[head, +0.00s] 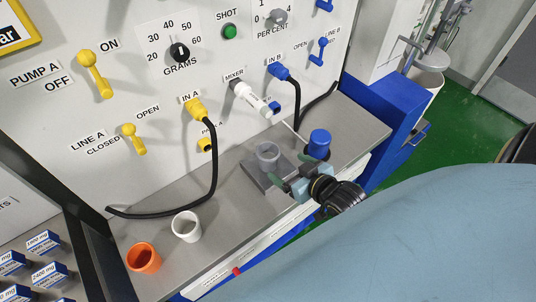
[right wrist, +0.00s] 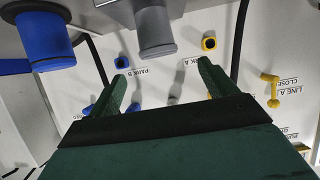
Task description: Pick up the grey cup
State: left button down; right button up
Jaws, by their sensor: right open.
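The grey cup (head: 268,154) stands upright on a small grey metal stand (head: 254,176) on the steel bench. In the right wrist view the grey cup (right wrist: 156,32) shows at the top, beyond my fingertips and roughly in line with the gap between them. My right gripper (head: 293,172) is open and empty, on the near right side of the grey cup and apart from it. Its two green fingers also show in the right wrist view (right wrist: 160,76). My left gripper is not in view.
A blue cup (head: 319,144) stands close to the right of the grey cup. A white cup (head: 187,227) and an orange cup (head: 144,259) stand at the bench's left. A white nozzle (head: 255,99) and black hoses hang from the panel behind. The bench between white and grey cups is clear.

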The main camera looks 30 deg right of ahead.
send_near(263, 148)
jog(key=w, duration=0.2)
jog(key=w+f, duration=0.1)
jog(key=shift+w+a+t+b, duration=0.15)
jog(key=shift+a+t+b, duration=0.15)
jog(key=shift+a+b, duration=0.05)
jog(key=shift+f+x, duration=0.25)
jog(key=shift+x, duration=1.15)
jog(key=shift+f+x, duration=0.2)
jog(key=shift+x, duration=1.15)
jog(key=shift+s+d, duration=0.15)
jog(key=shift+s, duration=0.05)
jog(key=c, duration=1.2)
jog(key=shift+r, duration=0.1)
